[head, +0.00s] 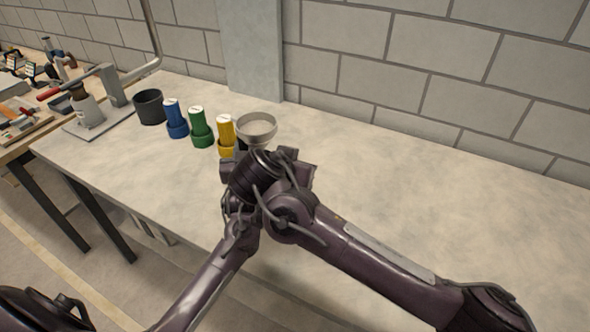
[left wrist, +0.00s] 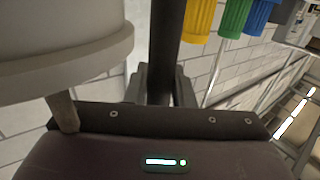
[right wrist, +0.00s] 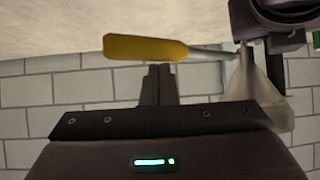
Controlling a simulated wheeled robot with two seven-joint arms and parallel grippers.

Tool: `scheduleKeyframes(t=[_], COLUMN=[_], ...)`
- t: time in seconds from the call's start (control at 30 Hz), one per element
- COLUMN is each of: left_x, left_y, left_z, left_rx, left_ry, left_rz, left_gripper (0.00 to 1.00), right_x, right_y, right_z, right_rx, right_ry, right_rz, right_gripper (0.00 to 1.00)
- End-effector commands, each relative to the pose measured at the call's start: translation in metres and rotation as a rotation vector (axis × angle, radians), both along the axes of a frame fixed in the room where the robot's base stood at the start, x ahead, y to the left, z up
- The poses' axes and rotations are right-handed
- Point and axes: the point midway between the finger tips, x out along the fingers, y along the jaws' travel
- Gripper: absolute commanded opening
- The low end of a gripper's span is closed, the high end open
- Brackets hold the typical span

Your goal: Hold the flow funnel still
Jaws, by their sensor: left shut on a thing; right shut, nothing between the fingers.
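The flow funnel, a pale grey round bowl (head: 257,127), stands near the back of the table, just beyond my grippers. In the left wrist view its wide pale side (left wrist: 60,40) fills the upper left. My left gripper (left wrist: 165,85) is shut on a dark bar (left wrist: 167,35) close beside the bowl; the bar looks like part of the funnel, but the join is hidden. My right gripper (right wrist: 161,82) is shut and empty. A yellow handle (right wrist: 145,47) with a thin grey shaft lies just past its fingertips, pointing to a pale cone (right wrist: 262,90). My arms hide the funnel's lower part in the head view.
Yellow (head: 226,132), green (head: 200,127) and blue (head: 174,117) containers stand in a row left of the funnel. A dark cup (head: 150,106) and a stand on a plate (head: 95,122) are farther left. The table's right side (head: 430,185) is clear; a block wall (head: 430,60) stands behind.

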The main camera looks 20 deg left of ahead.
Motion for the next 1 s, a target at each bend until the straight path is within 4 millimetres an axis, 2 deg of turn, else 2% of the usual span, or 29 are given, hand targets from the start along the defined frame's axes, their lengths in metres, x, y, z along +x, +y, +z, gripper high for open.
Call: scheduleKeyframes(t=[0.33,0.57,0.8,1.0], left_x=[0.0,0.0,0.0,0.0], left_y=[0.001,0.001,0.001,0.001], left_z=[0.001,0.001,0.0,0.0], left_rx=[0.001,0.002,0.001,0.0], left_ry=[-0.002,-0.001,0.0,-0.001], left_rz=[0.002,0.003,0.002,0.003], left_gripper=[0.0,0.0,0.0,0.0], right_x=[0.004,0.032,-0.011,-0.033], right_y=[-0.002,-0.017,0.007,0.018], right_z=[0.003,0.023,0.058,0.076], right_rx=[0.002,0.003,0.002,0.0], right_ry=[-0.001,0.0,-0.003,-0.001], right_rz=[-0.003,-0.005,0.004,0.002], right_gripper=[0.0,0.0,0.0,0.0])
